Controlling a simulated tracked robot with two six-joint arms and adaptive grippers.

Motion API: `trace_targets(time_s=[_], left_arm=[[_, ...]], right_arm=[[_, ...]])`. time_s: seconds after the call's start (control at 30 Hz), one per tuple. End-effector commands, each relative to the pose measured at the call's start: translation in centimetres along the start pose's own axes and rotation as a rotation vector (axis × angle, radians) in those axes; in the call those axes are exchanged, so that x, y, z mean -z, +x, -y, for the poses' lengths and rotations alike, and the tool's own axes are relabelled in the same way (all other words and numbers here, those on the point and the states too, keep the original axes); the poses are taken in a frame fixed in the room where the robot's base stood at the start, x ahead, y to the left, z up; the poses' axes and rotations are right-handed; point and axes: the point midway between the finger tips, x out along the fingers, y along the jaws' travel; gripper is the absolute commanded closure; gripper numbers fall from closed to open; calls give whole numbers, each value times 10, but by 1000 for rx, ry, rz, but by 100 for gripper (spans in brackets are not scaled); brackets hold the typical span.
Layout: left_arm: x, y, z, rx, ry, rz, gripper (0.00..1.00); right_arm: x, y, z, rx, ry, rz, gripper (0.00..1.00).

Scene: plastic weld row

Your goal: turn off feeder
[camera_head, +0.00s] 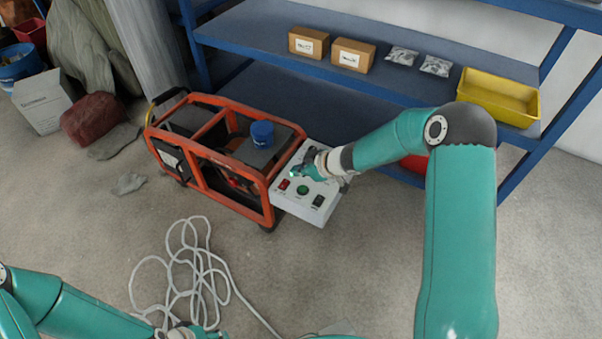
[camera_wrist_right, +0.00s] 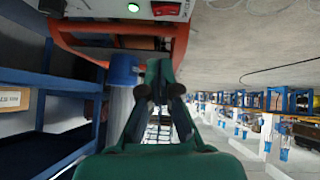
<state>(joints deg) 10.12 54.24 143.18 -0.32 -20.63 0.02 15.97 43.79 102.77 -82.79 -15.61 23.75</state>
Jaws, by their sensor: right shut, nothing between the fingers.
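The feeder is an orange-framed machine (camera_head: 207,183) on the floor, with a light grey control panel (camera_head: 293,204) on its right side. The panel carries a red switch (camera_head: 284,184), a round green button (camera_head: 302,190) and a dark switch (camera_head: 318,201). The green button is lit in the right wrist view (camera_wrist_right: 133,8). My right gripper (camera_head: 303,171) is shut and empty over the back part of the panel, hiding some of it. I cannot tell if it touches. Its closed fingers show in the right wrist view (camera_wrist_right: 158,66). My left gripper (camera_head: 196,332) is partly cut off at the bottom edge.
A blue cup-like container (camera_head: 262,133) stands on the machine. A blue shelf (camera_head: 300,75) behind holds two cardboard boxes (camera_head: 330,49), small bags (camera_head: 418,62) and a yellow bin (camera_head: 499,97). A loose pale cable (camera_head: 190,275) lies on the floor in front. Floor at right is clear.

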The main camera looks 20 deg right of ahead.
Motion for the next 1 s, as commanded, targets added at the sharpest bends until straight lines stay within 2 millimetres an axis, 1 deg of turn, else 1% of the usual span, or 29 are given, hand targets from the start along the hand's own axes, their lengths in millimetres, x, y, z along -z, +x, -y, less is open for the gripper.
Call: trace_targets(time_s=[0.03, 0.2, 0.27, 0.3, 0.4, 0.6, 1.0], left_arm=[[0, 8, 3, 0, 0, 0, 60], [0, 16, 6, 0, 0, 0, 60], [0, 18, 7, 0, 0, 0, 60], [0, 26, 9, 0, 0, -1, 60], [0, 34, 12, 0, 0, 0, 60], [0, 41, 15, 0, 0, 0, 60], [0, 39, 14, 0, 0, 0, 60]], right_arm=[[-3, 15, 2, 3, -3, 0, 100], [-2, 50, 2, 3, -3, -1, 100], [-2, 61, 2, 3, -3, 0, 100], [-9, 68, 1, 1, 1, 1, 100], [-19, 77, 2, 2, 0, 0, 100], [-27, 85, 1, 1, -1, -1, 100], [-27, 85, 1, 2, -1, 0, 100]])
